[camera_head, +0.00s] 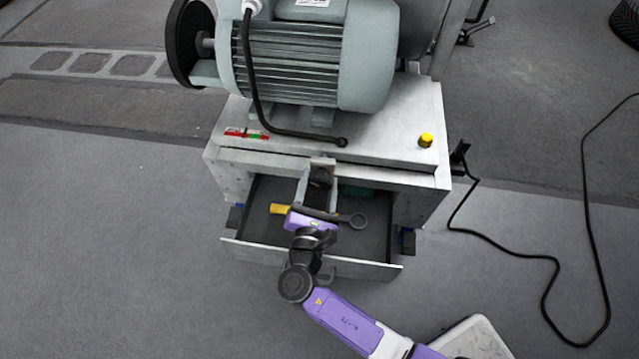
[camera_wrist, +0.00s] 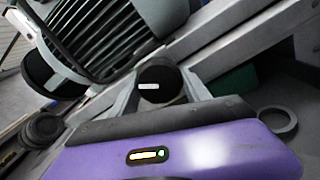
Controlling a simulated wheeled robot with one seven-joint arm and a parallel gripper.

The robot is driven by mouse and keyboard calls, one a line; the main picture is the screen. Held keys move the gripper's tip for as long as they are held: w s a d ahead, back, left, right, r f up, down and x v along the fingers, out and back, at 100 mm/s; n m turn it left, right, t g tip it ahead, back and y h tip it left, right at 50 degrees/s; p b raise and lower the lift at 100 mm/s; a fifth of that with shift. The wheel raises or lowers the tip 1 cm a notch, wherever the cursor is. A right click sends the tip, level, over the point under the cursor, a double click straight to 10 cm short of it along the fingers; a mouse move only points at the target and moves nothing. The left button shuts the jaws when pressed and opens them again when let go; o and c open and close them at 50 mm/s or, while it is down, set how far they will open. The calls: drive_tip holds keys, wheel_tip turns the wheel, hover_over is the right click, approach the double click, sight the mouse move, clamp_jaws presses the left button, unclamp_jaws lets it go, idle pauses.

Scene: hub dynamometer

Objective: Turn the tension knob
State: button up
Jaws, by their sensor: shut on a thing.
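The tension knob (camera_wrist: 158,80) is a dark round knob with a small white mark, at the front of the metal bench. In the head view the knob (camera_head: 320,174) shows as a small dark patch under the bench's front edge, just below a small bracket. My gripper (camera_head: 318,182) reaches up to it over the open drawer. In the wrist view my gripper (camera_wrist: 160,93) has one finger on each side of the knob and is shut on it. The knob's lower part is hidden by my gripper's body.
The drawer (camera_head: 260,246) is open below my gripper. In it lie a yellow-ended thing (camera_head: 279,209), a dark ring (camera_head: 357,221) and a green thing (camera_head: 355,190). A large motor (camera_head: 300,60), a red-green scale (camera_head: 246,134) and a yellow button (camera_head: 426,140) are on the bench. A cable (camera_head: 500,252) crosses the floor at right.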

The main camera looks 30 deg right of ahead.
sight(317, 176)
drive_tip(key=m+b, duration=0.2)
drive_tip(key=m, duration=0.3)
drive_tip(key=shift+a+f+m, duration=0.1)
drive_tip(key=shift+f+m, duration=0.05)
drive_tip(key=shift+m, duration=0.15)
drive_tip(key=m+b, duration=0.1)
drive_tip(key=m, duration=0.1)
drive_tip(key=m+b, duration=0.1)
drive_tip(key=m, duration=0.2)
drive_tip(key=shift+a+r+b, duration=0.1)
drive_tip(key=shift+r+b, duration=0.1)
drive_tip(key=shift+b, duration=0.1)
drive_tip(key=shift+m, duration=0.3)
drive_tip(key=o, duration=1.4)
drive_tip(key=shift+w+r, duration=0.1)
drive_tip(key=shift+r, duration=0.1)
drive_tip(key=shift+r+p, duration=5.05)
drive_tip(key=shift+r, duration=4.9)
